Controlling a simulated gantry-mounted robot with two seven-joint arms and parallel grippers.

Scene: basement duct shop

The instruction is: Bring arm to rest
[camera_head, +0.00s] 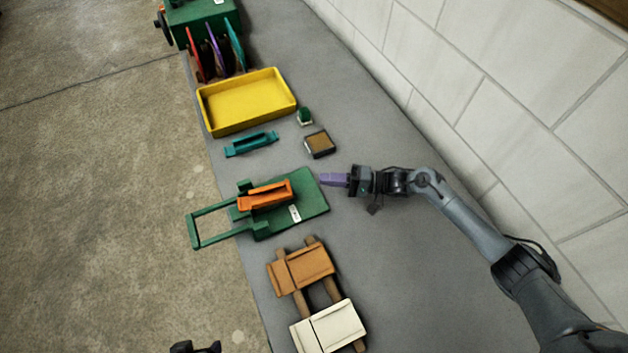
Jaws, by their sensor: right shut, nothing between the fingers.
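My right arm comes in from the lower right over the grey bench. My right gripper (334,180), with purple fingers, is shut and empty. In the picture it lies just right of the green plate (312,207), and I cannot tell its height above the bench. A small dark piece (195,348) at the bottom edge looks like part of my left gripper; its fingers are cut off by the frame.
On the bench (400,270) are a yellow tray (207,112), a teal piece (251,144), a brown-topped block (320,143), an orange piece (265,195) on the green plate, and a brown and a cream block (330,327) on rails. A block wall (480,60) stands at right.

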